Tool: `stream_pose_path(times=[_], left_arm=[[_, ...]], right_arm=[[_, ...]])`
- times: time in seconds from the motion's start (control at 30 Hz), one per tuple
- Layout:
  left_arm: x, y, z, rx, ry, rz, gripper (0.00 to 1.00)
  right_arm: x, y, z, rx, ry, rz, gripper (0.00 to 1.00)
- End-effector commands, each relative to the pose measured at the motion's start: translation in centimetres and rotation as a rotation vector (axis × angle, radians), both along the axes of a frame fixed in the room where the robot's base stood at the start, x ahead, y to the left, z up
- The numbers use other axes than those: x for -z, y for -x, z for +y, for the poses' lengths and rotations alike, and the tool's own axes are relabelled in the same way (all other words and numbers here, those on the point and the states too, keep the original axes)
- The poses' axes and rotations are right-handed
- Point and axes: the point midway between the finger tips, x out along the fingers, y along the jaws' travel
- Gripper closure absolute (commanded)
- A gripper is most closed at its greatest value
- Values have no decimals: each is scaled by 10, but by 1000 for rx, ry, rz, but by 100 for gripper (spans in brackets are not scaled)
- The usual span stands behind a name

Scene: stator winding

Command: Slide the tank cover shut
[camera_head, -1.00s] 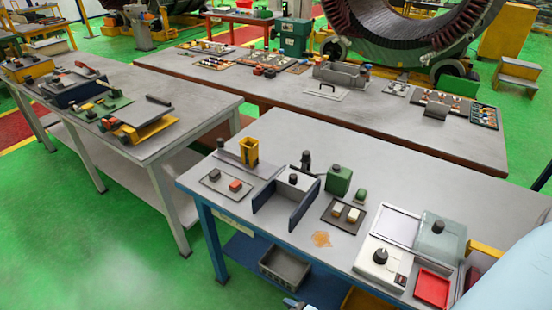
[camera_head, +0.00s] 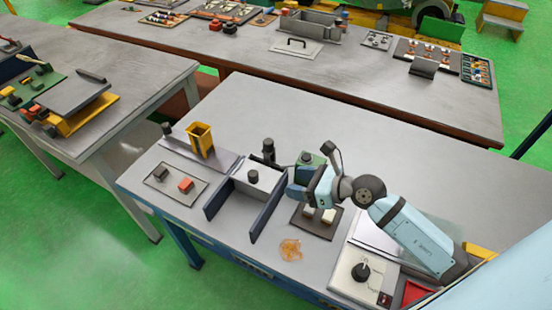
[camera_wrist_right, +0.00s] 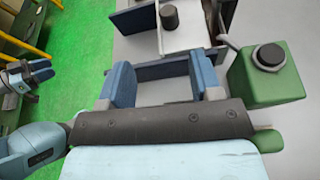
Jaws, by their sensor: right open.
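A light grey cover (camera_head: 262,181) with a black knob (camera_head: 253,177) lies between two dark blue upright walls (camera_head: 268,220); I take this to be the tank cover. The cover (camera_wrist_right: 188,30) and its knob (camera_wrist_right: 170,17) also show at the top of the right wrist view. My right gripper (camera_head: 297,184) is open and empty, just right of the cover and apart from it. Its two blue fingers (camera_wrist_right: 160,70) stand apart below the cover in the wrist view. My left gripper (camera_wrist_right: 28,76) shows small at the left edge of the wrist view; its jaws are unclear.
A green canister (camera_wrist_right: 265,80) stands close right of my right fingers. A plate with two blocks (camera_head: 175,184) lies at left. A dark tray (camera_head: 318,222) and a knob panel (camera_head: 362,275) lie at front right. The table's far right is clear.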

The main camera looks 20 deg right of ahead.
Motion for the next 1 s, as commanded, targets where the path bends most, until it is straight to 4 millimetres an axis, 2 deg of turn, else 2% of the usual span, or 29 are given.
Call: stream_pose_path(times=[0.1,0.23,0.7,1.0], left_arm=[[1,1,0,0,-1,3,57],[1,4,1,0,-2,9,57],[-11,4,5,-5,-8,4,57],[-14,3,5,-6,-7,1,57]], right_arm=[[2,-4,-5,-11,81,-19,41],[5,-12,0,-11,91,-22,41],[40,-80,54,-10,85,-20,41],[54,-102,71,-10,86,-20,41]])
